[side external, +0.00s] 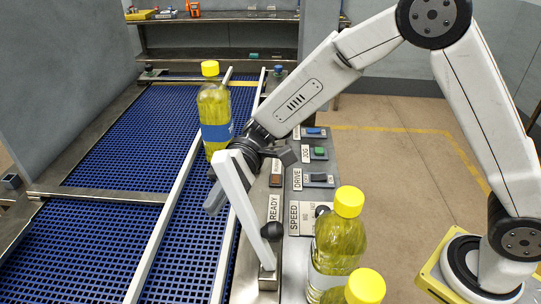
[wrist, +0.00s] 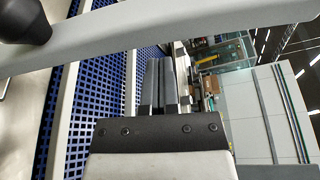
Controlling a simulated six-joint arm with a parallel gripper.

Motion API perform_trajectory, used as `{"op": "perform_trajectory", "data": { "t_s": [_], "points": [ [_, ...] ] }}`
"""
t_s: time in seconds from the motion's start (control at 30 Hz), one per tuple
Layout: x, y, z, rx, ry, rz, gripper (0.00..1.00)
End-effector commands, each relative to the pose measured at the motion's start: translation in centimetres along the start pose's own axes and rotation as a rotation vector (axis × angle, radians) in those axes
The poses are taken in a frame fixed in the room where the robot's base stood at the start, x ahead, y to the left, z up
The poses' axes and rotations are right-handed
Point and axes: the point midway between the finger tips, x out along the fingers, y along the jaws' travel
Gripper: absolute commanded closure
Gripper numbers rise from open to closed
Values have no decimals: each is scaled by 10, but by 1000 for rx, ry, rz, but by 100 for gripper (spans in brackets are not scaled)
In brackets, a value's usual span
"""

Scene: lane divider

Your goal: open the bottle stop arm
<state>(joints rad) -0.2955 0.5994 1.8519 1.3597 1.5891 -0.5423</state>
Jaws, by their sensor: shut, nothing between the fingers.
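The stop arm (side external: 240,195) is a pale grey bar at the right edge of the blue conveyor in the side view, with a black knob (side external: 272,231) close to its near end. In the wrist view the bar (wrist: 170,30) crosses the top, with a black knob (wrist: 25,20) at upper left. My gripper (side external: 213,200) is shut and empty, beside the bar and over the lane; I cannot tell whether they touch. Its closed fingers (wrist: 160,68) point up the middle of the wrist view. A yellow-capped bottle (side external: 214,115) stands upright on the belt beyond my gripper.
A white divider rail (side external: 172,205) runs along the blue belt (side external: 120,145). A control panel (side external: 312,178) with labelled switches lies right of the conveyor. Two more yellow-capped bottles, one farther back (side external: 338,240) and one nearer (side external: 365,288), stand at the front right.

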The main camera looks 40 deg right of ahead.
Motion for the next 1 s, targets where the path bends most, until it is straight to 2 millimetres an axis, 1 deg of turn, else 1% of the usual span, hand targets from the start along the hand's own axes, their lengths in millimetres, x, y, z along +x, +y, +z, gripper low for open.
{"op": "perform_trajectory", "data": {
  "t_s": [0.1,0.37,0.5,0.7,0.83,1.0],
  "points": [
    [4,-1,-12,1,-1,-1,100],
    [-36,0,-12,0,4,-1,100],
    [-60,1,-12,0,4,-2,100],
    [-84,2,-12,1,3,-1,100],
    [-93,2,-11,1,1,0,100],
    [-96,2,-11,1,0,0,100]
  ]
}}
